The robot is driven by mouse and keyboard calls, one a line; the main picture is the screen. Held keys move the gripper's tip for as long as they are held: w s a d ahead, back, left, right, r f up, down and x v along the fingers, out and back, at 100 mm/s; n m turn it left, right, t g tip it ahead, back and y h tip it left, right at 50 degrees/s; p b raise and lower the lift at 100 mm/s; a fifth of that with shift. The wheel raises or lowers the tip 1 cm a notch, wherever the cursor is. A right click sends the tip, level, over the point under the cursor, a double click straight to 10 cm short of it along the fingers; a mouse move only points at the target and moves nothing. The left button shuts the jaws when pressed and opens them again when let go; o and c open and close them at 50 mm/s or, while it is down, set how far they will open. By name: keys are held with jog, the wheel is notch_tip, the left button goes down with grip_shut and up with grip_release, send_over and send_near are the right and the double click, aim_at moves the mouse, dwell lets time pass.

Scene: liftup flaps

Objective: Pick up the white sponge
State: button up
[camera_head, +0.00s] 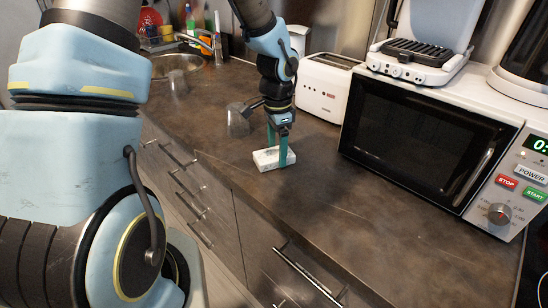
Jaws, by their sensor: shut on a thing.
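The white sponge (266,161) is a small pale block on the brown countertop, near the front edge and left of the microwave. My gripper (277,152) points down at it with teal fingers, shut on the sponge. One finger shows on the near right side of the sponge and the other goes behind it. The sponge looks level; I cannot tell whether it rests on the counter or is slightly above it.
A microwave (425,145) with a grill (420,58) on top stands at the right. A white toaster (324,88) is behind my gripper. The counter (300,215) in front is clear.

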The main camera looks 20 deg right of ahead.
aim_at(277, 153)
jog(key=c, duration=0.4)
notch_tip(277, 153, up, 10)
jog(key=shift+r+b, duration=0.1)
jog(key=shift+b, duration=0.5)
jog(key=shift+c, duration=0.2)
jog(key=o, duration=0.9)
jog(key=c, duration=0.6)
